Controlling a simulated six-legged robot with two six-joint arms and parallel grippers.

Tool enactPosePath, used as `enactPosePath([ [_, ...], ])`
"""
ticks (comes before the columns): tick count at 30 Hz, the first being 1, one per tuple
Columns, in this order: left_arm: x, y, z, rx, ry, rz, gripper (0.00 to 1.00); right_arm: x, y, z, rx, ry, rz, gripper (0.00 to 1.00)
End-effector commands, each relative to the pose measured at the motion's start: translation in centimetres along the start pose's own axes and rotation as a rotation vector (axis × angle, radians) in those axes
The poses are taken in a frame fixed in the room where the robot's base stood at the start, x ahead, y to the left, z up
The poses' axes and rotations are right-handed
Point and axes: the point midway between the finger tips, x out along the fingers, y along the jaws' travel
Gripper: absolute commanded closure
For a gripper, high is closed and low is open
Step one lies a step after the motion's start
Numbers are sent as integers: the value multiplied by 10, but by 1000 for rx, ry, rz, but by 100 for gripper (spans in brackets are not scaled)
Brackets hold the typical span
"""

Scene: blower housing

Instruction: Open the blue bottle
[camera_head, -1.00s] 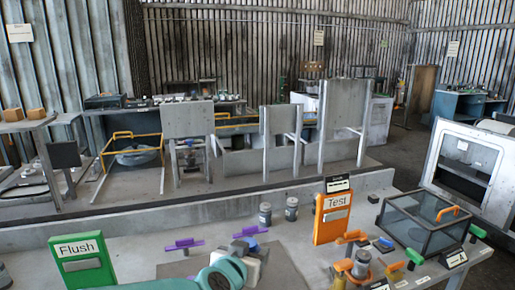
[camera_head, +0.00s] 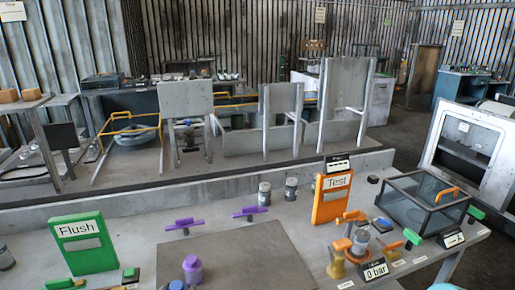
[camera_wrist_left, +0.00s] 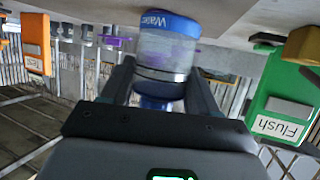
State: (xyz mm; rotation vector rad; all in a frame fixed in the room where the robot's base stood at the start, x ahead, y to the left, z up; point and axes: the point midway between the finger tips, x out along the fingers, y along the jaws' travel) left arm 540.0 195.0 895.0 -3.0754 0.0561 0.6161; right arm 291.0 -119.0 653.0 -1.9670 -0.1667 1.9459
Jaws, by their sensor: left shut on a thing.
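The blue bottle (camera_wrist_left: 166,50) has a clear grey body and a blue band with lettering that seems to read "Water". It is in the upper middle of the left wrist view. A darker blue narrow part (camera_wrist_left: 157,90) shows at its near end. The two dark fingers of my left gripper (camera_wrist_left: 160,88) are on both sides of this end, shut on the bottle. The finger contact is partly hidden by the gripper's dark body. In the head view a blue round top (camera_head: 176,285) shows at the bottom edge, beside a purple bottle (camera_head: 192,270). My right gripper is not seen.
A green Flush panel (camera_head: 83,244) stands at left and an orange Test panel (camera_head: 332,197) at right. Purple-handled valves (camera_head: 184,223), grey cylinders (camera_head: 264,194) and a glass box (camera_head: 423,205) are on the bench. The grey mat (camera_head: 240,255) has bare room.

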Motion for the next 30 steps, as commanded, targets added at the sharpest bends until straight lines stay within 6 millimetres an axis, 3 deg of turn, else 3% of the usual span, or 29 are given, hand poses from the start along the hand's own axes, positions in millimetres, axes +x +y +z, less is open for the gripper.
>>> enactPosePath([
  [4,0,1,-12,-8,5,-21,95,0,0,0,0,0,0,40],
  [14,-1,10,-9,14,2,28,95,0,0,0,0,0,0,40],
  [30,-16,114,26,261,1,629,95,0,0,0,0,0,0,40],
])
